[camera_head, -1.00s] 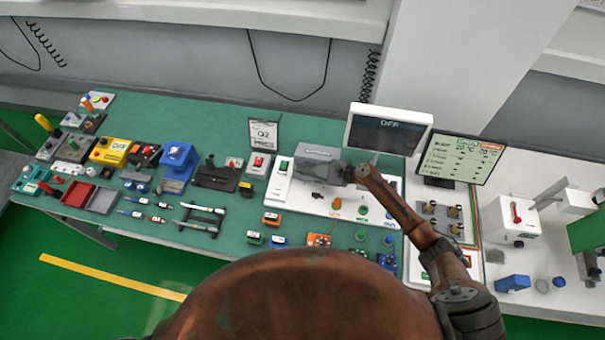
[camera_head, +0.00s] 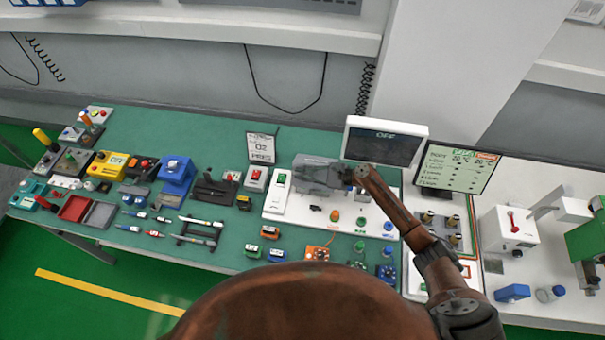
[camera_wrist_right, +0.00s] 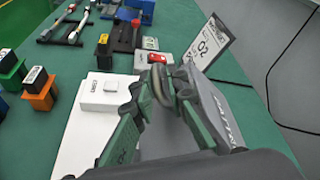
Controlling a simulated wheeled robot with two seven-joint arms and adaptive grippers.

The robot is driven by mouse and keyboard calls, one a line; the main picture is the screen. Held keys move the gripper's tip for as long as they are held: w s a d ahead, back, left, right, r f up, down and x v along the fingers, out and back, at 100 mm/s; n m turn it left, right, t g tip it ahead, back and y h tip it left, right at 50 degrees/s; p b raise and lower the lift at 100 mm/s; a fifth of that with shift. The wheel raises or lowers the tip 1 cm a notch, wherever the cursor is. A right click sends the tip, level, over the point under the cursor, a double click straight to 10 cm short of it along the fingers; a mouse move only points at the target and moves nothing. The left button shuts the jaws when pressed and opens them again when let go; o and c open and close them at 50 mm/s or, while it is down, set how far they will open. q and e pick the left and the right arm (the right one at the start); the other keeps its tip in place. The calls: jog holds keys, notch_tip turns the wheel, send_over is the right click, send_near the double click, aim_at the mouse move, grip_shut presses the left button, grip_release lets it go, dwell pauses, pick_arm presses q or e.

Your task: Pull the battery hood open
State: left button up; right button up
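The battery hood looks to be the grey housing (camera_head: 312,160) on the white panel in the middle of the bench. In the right wrist view its grey side (camera_wrist_right: 218,105) with lettering fills the right. My left gripper is out of view.
A white switch block (camera_head: 277,195) lies left of the housing; a small card stand (camera_head: 261,147) stands behind. A monitor reading OFF (camera_head: 384,141) and a readout screen (camera_head: 456,168) stand to the right. Coloured knobs (camera_head: 360,221) lie in front. Many small devices cover the bench's left.

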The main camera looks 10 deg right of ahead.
jog(key=shift+o, duration=1.4)
jog(key=shift+a, duration=0.1)
jog(key=shift+r, duration=0.1)
jog(key=v, duration=1.2)
jog(key=shift+s, duration=0.1)
